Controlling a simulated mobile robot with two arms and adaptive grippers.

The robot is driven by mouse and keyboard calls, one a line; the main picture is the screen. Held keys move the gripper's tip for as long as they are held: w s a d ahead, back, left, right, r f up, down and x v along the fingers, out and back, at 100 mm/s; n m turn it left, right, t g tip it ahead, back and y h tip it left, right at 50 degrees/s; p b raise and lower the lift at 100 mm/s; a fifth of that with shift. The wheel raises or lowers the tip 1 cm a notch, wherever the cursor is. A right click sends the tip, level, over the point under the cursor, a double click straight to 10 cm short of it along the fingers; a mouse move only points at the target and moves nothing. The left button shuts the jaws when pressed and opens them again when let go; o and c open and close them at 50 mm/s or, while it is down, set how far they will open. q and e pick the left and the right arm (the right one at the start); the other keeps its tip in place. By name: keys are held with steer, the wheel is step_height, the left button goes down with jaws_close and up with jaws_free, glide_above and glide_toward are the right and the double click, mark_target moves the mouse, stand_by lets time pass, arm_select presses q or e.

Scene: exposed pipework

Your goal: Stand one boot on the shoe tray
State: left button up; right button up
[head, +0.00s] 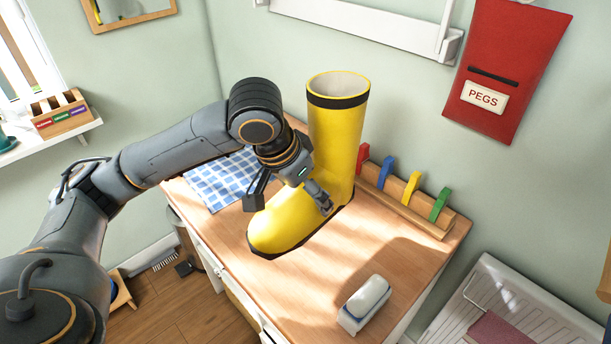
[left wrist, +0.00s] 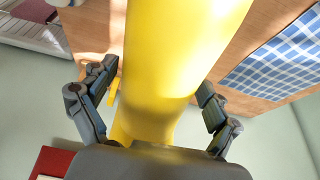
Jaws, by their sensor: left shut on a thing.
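A yellow boot (head: 337,140) with a black band at its top stands upright on the wooden counter top (head: 410,270), its toe toward the lower left. It seems to rest on the counter. My left gripper (head: 290,200) is shut on the boot, with a finger on each side of its foot near the instep. In the left wrist view the boot (left wrist: 180,50) fills the middle between the fingers. A white ribbed tray (head: 480,305), perhaps the shoe tray, lies lower right, beyond the counter's edge and partly out of frame. My right gripper is not in view.
A peg rail (head: 405,200) with several coloured pegs stands right behind the boot. A blue checked cloth (head: 215,185) lies left, a brush-like block (head: 365,303) front right. A dark red item (head: 500,330) is on the white tray. A red PEGS bag (head: 505,65) hangs on the wall.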

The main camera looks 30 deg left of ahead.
arm_select(q)
steer(key=shift+w+a, duration=0.2)
steer(key=shift+w, duration=0.05)
steer(key=shift+w+a+f+p, duration=0.2)
steer(key=shift+w+a+f, duration=0.05)
steer(key=shift+w+a, duration=0.25)
steer(key=shift+w+a+f+p, duration=0.2)
steer(key=shift+w+a+f, duration=0.05)
steer(key=shift+w+a, duration=0.2)
steer(key=w, duration=0.1)
steer(key=w+a+f, duration=0.1)
steer(key=w+a, duration=0.1)
steer(key=shift+w+f+p, duration=0.2)
steer(key=shift+f+p, duration=0.15)
steer(key=shift+p, duration=0.05)
steer(key=w+a+f, duration=0.1)
steer(key=f, duration=0.2)
steer(key=w+f+p, duration=0.1)
steer(key=w+f, duration=0.1)
steer(key=f, duration=0.1)
steer(key=w+a+f+p, duration=0.1)
steer(key=w+f, duration=0.1)
steer(key=f, duration=0.1)
steer(key=shift+a+f, duration=0.25)
steer(key=shift+a, duration=0.1)
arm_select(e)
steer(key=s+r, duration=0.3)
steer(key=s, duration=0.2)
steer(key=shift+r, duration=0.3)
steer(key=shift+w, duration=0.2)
